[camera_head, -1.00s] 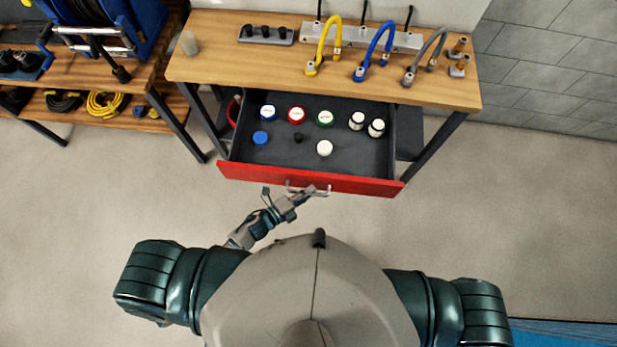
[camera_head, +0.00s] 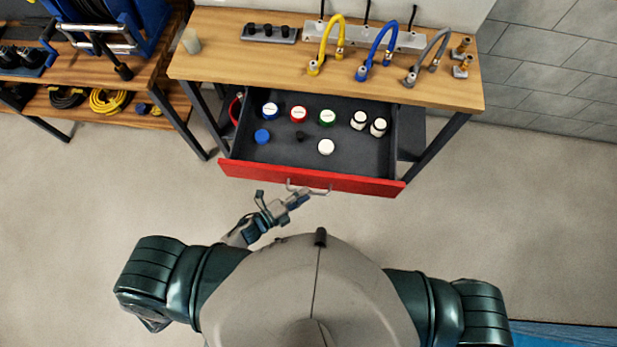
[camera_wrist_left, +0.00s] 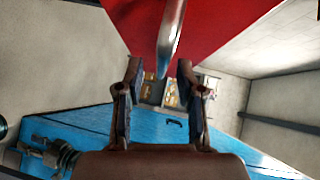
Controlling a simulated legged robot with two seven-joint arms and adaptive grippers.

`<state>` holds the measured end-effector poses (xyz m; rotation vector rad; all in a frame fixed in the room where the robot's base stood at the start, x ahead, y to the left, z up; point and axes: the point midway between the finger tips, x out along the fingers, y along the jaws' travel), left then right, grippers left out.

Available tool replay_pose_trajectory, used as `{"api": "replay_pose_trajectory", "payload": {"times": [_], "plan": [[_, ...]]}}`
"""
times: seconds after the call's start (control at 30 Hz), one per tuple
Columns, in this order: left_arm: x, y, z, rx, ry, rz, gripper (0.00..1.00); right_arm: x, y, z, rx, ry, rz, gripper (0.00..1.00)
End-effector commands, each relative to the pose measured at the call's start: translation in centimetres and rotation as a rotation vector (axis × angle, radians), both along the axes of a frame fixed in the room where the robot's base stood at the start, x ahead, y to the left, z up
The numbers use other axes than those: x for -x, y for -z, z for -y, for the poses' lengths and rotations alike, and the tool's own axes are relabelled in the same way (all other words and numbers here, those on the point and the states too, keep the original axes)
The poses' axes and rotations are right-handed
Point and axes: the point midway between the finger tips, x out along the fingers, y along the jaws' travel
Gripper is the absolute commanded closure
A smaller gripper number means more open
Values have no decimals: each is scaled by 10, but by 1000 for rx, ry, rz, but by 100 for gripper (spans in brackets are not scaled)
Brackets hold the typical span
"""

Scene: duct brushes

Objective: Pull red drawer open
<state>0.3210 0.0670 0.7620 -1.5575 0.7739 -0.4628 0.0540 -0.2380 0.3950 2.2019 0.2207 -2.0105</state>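The red drawer (camera_head: 250,174) is pulled out from under the wooden-topped bench, and its dark inside shows. Its silver handle (camera_head: 318,191) is on the middle of the red front. My left gripper (camera_head: 301,198) is just in front of the handle, at its left part in the head view. In the left wrist view the gripper (camera_wrist_left: 160,68) is open, with its two fingers apart. The handle (camera_wrist_left: 171,35) lies ahead, in line with the gap, against the red drawer front (camera_wrist_left: 225,25); neither finger visibly grips it. My right gripper is out of view.
Several capped jars, one with a white lid (camera_head: 326,147), stand in the drawer. The bench top (camera_head: 260,75) holds yellow, blue and grey hoses. A side shelf (camera_head: 145,75) with cable coils stands at the left. The floor right of the drawer is clear.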

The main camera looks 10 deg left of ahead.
Motion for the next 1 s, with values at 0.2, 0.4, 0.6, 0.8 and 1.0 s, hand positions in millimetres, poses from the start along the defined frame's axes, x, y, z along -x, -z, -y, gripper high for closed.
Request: {"api": "replay_pose_trajectory", "payload": {"times": [0.2,0.4,0.6,0.8,1.0], "plan": [[37,-6,-36,-1,-1,-5,63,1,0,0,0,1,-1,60],[57,-10,-58,0,-1,-5,63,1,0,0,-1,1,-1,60],[63,-12,-65,0,-1,-3,63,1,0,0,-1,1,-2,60],[63,-12,-65,-1,-1,-2,63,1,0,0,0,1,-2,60],[63,-12,-64,0,-1,-3,63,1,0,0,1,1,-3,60]]}}
